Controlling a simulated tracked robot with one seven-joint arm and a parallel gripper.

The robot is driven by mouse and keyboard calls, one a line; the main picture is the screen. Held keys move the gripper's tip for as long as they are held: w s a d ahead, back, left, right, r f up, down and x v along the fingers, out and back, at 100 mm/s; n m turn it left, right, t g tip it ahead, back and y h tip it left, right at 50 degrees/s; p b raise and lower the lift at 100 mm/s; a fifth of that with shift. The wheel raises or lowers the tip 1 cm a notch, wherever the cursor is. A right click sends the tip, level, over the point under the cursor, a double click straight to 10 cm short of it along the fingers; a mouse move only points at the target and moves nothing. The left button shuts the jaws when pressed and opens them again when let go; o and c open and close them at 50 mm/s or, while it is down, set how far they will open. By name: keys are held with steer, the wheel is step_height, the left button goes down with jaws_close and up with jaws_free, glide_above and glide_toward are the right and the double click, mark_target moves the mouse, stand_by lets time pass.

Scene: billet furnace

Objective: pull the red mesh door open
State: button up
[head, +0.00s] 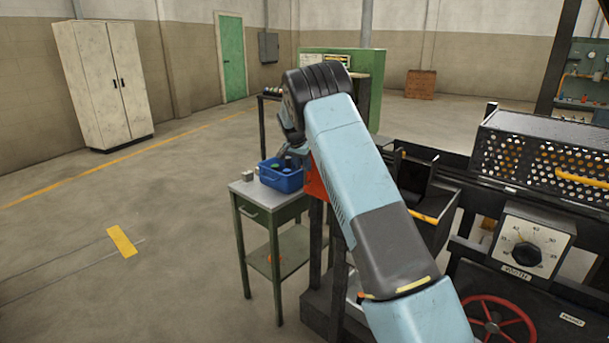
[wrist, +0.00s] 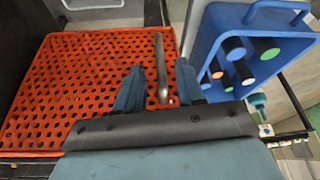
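The red mesh door (wrist: 75,85) fills the left of the wrist view, a perforated panel seen close up. A grey bar handle (wrist: 160,62) stands near its right edge. My gripper (wrist: 160,82) is open, with one finger on each side of the handle in the picture and a visible gap to both. Whether the fingertips reach past the bar in depth I cannot tell. In the head view my arm hides most of the door; a red-orange part (head: 316,180) shows beside it. My gripper is partly hidden there by the wrist.
A blue bin (wrist: 207,52) with several capped cylinders is close to the right of my gripper. It sits on a small green table (head: 262,190) in the head view. The black furnace frame with a perforated cover (head: 545,150) is right of my arm. Floor at left is clear.

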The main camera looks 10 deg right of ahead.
mark_target(305, 181)
steer(key=shift+x, duration=2.7)
jaws_close()
steer(key=shift+a, duration=0.25)
